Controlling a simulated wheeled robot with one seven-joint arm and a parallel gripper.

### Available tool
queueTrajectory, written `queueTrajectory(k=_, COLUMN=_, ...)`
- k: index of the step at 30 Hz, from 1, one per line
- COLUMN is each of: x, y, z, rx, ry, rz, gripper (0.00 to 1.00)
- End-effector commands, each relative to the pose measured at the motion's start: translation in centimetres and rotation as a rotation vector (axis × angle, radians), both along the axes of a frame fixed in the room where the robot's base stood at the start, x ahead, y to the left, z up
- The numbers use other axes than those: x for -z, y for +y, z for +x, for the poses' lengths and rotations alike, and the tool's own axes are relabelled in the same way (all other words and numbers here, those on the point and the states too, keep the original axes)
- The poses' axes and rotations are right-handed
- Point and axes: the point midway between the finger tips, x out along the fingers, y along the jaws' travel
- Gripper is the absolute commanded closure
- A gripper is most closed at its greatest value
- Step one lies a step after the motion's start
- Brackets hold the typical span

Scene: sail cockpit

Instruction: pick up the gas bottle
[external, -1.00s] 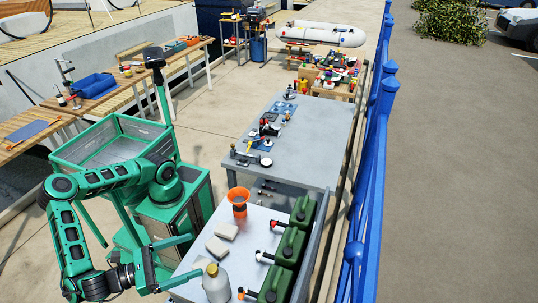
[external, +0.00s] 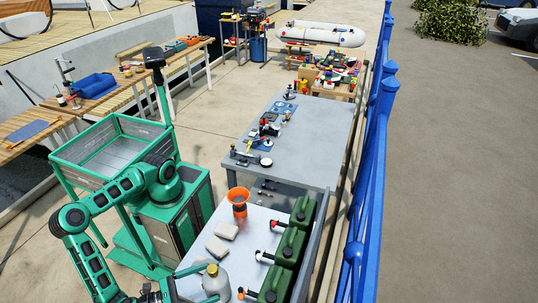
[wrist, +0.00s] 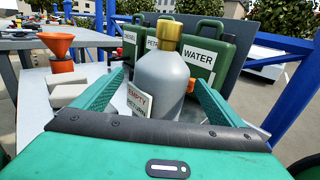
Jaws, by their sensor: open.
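The gas bottle (wrist: 162,84) is a grey rounded bottle with a brass-coloured cap, upright on the grey table. It also shows at the bottom edge of the external view (external: 215,283). A white tag reading "EMPTY" (wrist: 138,100) is at its front left. My gripper (wrist: 160,92) is open, with one green finger on each side of the bottle in the wrist view. Whether the fingers touch it I cannot tell. In the external view the gripper is largely cut off by the bottom edge.
Green jerry cans labelled diesel, petrol and water (wrist: 205,48) stand close behind the bottle. An orange funnel (external: 238,198) and two pale blocks (external: 217,247) are on the same table (external: 262,222). A blue railing (external: 372,180) runs along the right.

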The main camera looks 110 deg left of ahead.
Motion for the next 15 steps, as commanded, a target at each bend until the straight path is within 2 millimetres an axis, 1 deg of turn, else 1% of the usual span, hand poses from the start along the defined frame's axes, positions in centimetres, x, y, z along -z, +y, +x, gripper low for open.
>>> queueTrajectory(k=3, x=0.0, y=1.2, z=1.2, rx=-0.002, ry=0.002, rz=0.001, gripper=0.08)
queueTrajectory(k=11, x=-0.2, y=2.1, z=2.1, rx=0.0, ry=0.0, rz=0.0, gripper=0.08)
queueTrajectory(k=15, x=-0.5, y=3.0, z=3.2, rx=-0.001, ry=0.0, rz=0.0, gripper=0.08)
